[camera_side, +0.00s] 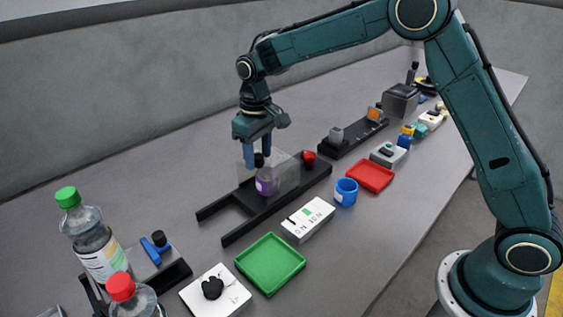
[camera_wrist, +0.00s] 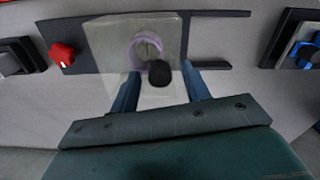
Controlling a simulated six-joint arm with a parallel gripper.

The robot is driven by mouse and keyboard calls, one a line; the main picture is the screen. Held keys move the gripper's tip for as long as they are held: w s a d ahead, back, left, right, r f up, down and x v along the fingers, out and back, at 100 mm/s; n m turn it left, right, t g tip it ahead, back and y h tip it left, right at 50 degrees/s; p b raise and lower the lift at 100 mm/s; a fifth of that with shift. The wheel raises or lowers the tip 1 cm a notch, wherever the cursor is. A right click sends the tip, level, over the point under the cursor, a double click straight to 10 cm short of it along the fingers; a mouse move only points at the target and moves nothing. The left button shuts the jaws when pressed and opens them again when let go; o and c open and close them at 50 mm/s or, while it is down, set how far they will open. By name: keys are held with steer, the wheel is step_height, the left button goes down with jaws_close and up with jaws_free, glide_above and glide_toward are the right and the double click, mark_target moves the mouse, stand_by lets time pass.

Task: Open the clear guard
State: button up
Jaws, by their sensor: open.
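The clear guard (camera_side: 287,172) is a see-through box on the black labeller base (camera_side: 232,220) in the side view. It appears down over a purple reel (camera_side: 266,184). A black knob (camera_wrist: 160,74) shows at the guard's near edge in the wrist view, where the guard (camera_wrist: 108,45) and the purple reel (camera_wrist: 147,47) are also seen. My gripper (camera_side: 258,160) points down at the guard's back side. Its blue fingers are open, one on each side of the knob, with gaps visible in the wrist view (camera_wrist: 161,82). Whether either finger touches the knob is unclear.
A red knob (camera_side: 309,157) sits on the base beside the guard. In front are a white panel (camera_side: 308,219), a blue cup (camera_side: 346,191), a green tray (camera_side: 270,264) and a red tray (camera_side: 370,176). Bottles (camera_side: 92,240) stand at front left. The table behind the labeller is clear.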

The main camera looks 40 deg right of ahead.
jaws_close()
steer(key=a, duration=1.3)
steer(key=shift+a+r, duration=0.1)
steer(key=shift+c, duration=1.2)
jaws_free()
steer(key=shift+o, duration=1.2)
step_height(320, 180, up, 14)
